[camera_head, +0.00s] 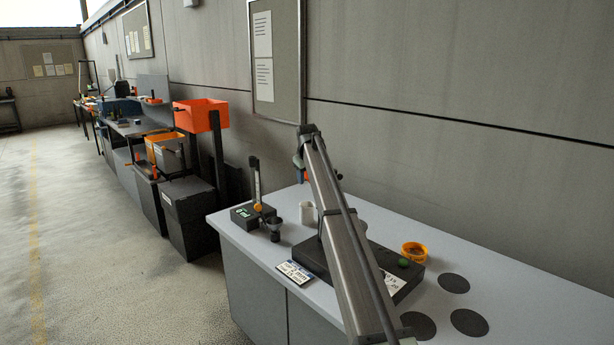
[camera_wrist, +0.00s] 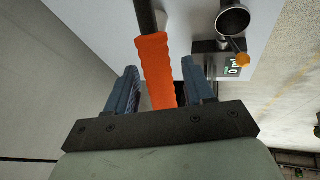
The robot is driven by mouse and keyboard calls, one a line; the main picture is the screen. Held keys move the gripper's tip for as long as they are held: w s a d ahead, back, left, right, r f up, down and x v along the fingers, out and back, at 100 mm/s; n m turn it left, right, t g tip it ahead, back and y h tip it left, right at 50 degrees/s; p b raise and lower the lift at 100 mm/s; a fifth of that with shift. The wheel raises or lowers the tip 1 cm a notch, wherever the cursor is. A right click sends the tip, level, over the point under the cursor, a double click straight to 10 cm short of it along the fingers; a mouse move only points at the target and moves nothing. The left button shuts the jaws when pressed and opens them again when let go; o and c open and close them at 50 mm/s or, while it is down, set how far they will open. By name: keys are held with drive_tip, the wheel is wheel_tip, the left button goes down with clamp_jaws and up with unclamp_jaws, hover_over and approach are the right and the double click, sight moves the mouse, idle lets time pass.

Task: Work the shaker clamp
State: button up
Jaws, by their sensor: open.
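An orange handle grip (camera_wrist: 157,70) on a dark rod lies between the two blue-grey fingers of my gripper (camera_wrist: 160,88) in the wrist view. The fingers stand apart on either side, with gaps, so my gripper is open. A small orange piece, likely the same handle (camera_head: 306,177), shows beside my arm in the head view. A black box with a green button (camera_head: 404,262) and a white label sits on the bench, partly behind my arm. It may be the shaker base; the clamp itself is hidden there by my arm.
The grey bench (camera_head: 500,285) holds a small black instrument (camera_head: 241,216) with a green display and a post, a white cup (camera_head: 307,212), an orange ring-shaped dish (camera_head: 414,251) and a label plate (camera_head: 295,271). Dark discs (camera_head: 453,283) mark the right. The wall is close behind.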

clamp_jaws()
idle(0.4)
